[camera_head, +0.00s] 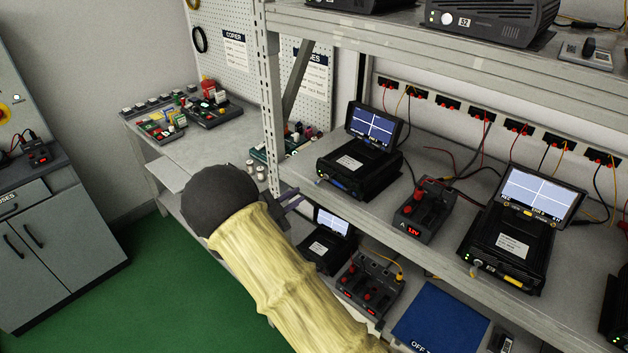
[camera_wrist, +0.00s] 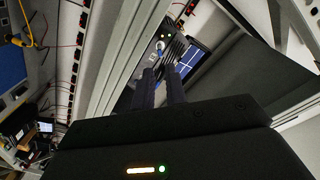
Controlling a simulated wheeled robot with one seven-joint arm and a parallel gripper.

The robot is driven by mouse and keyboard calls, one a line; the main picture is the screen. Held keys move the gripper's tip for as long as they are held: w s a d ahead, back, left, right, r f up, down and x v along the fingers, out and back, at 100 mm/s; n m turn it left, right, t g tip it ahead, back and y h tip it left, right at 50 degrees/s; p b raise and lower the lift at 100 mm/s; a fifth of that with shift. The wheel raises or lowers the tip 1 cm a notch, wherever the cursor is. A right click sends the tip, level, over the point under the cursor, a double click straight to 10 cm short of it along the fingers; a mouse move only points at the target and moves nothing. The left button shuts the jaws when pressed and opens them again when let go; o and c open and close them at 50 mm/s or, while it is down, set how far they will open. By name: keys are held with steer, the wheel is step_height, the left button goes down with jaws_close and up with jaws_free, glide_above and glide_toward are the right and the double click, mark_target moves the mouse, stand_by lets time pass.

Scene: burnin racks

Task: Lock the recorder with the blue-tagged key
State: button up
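A black recorder (camera_head: 358,172) with a lit screen stands on the middle shelf. It also shows in the wrist view (camera_wrist: 178,48), with green lights on its front. A small silver and blue item (camera_wrist: 159,46), which looks like the blue-tagged key, is at the recorder's front, just beyond my fingertips. Its exact seating is too small to tell. My gripper (camera_head: 291,199) is in front of and left of this recorder, at the shelf edge. In the wrist view my gripper (camera_wrist: 159,72) points at the recorder, with a narrow gap between its fingers and nothing clearly held.
A second recorder (camera_head: 508,240) with a yellow label stands right on the same shelf. A power unit (camera_head: 424,212) sits between them. A third recorder (camera_head: 325,245) is on the lower shelf, near a blue mat (camera_head: 438,318). The rack post (camera_head: 271,120) rises close to my gripper.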

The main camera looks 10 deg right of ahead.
mark_target(316, 183)
steer(key=p+x, duration=0.2)
steer(key=x, duration=0.5)
steer(key=shift+w+d, duration=0.25)
steer(key=shift+d, duration=0.05)
jaws_close()
